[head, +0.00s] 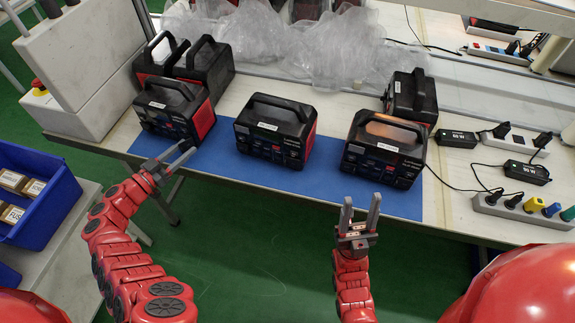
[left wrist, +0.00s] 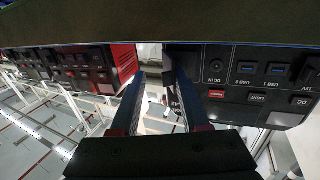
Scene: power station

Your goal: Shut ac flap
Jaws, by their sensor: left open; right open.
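Three black power stations with red sides stand along the front of the table in the head view: the left one (head: 172,108), the middle one (head: 270,134) and the right one (head: 384,150). Their front panels face me, but I cannot make out an AC flap or its state. My left gripper (head: 189,148) is open and empty, near the lower front of the left station. In the left wrist view its open fingers (left wrist: 163,88) point towards a gap between two station panels. The panel at right (left wrist: 255,82) shows sockets and buttons. My right gripper (head: 361,202) is open and empty before the right station.
A blue mat (head: 225,158) lies under the front stations. More stations (head: 205,66) (head: 411,95) stand behind them. Clear plastic wrap (head: 310,45) lies at the back. Chargers and power strips (head: 520,208) lie at right. A blue crate (head: 45,205) is at left.

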